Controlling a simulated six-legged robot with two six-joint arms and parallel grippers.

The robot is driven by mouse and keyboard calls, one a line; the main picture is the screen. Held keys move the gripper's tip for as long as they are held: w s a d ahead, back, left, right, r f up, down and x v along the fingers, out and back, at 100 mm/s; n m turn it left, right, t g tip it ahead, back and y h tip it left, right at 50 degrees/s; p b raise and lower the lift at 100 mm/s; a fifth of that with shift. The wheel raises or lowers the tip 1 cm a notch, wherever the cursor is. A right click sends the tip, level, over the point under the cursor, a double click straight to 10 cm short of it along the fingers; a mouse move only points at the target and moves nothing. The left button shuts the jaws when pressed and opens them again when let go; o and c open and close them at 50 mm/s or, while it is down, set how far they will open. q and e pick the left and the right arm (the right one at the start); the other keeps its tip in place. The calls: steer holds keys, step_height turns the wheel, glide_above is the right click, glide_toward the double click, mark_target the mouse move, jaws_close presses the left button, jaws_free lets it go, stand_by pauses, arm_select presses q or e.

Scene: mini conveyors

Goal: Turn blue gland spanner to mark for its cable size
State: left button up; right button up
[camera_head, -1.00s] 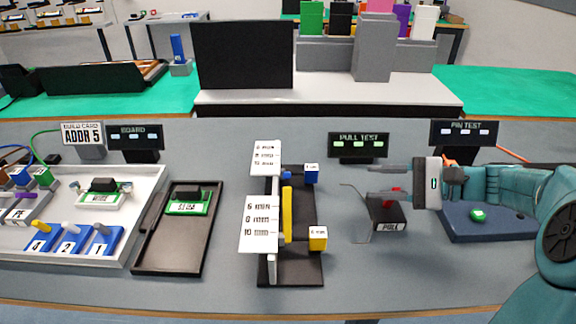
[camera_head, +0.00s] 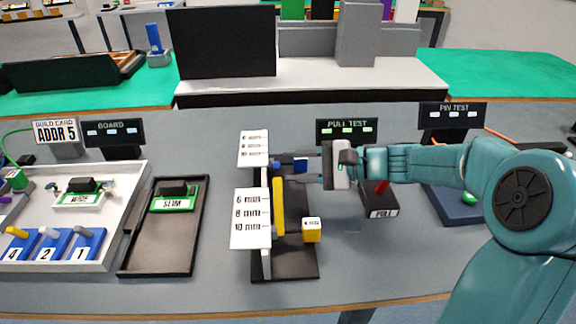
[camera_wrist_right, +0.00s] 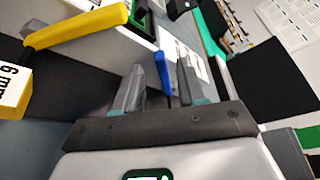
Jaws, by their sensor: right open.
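The blue gland spanner (camera_head: 276,165) is at the far end of the black stand (camera_head: 292,270), mostly hidden in the head view. My right gripper (camera_head: 288,170) is open beside it, reaching in from the right. In the right wrist view the spanner's blue handle (camera_wrist_right: 163,72) lies between the two open fingers, with gaps visible. The far scale card (camera_head: 255,149) is too small to read surely. The near scale card (camera_head: 251,218) reads 6, 8 and 10 mm. A blue size block (camera_head: 300,165) is partly hidden by the gripper. My left gripper is not in view.
The yellow spanner (camera_head: 278,205) stands close on the near side, with a yellow block (camera_head: 312,231) marked 6 mm in the wrist view. The pull test fixture (camera_head: 380,208) lies right, under my arm. A black tray (camera_head: 160,255) is left.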

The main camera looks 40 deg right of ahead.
steer(key=shift+x, duration=1.1)
jaws_close()
steer(key=w+d+r+m+g+y+p, duration=0.1)
steer(key=w+m+p, duration=0.3)
steer(key=p, duration=0.7)
steer(key=w+d+r+m+g+y+p, duration=0.1)
steer(key=w+d+r+m+g+p, duration=0.2)
steer(key=p, duration=0.9)
steer(key=shift+w+d+m+g, duration=0.4)
steer(key=shift+m+g, duration=0.1)
steer(key=shift+f, duration=0.1)
jaws_free()
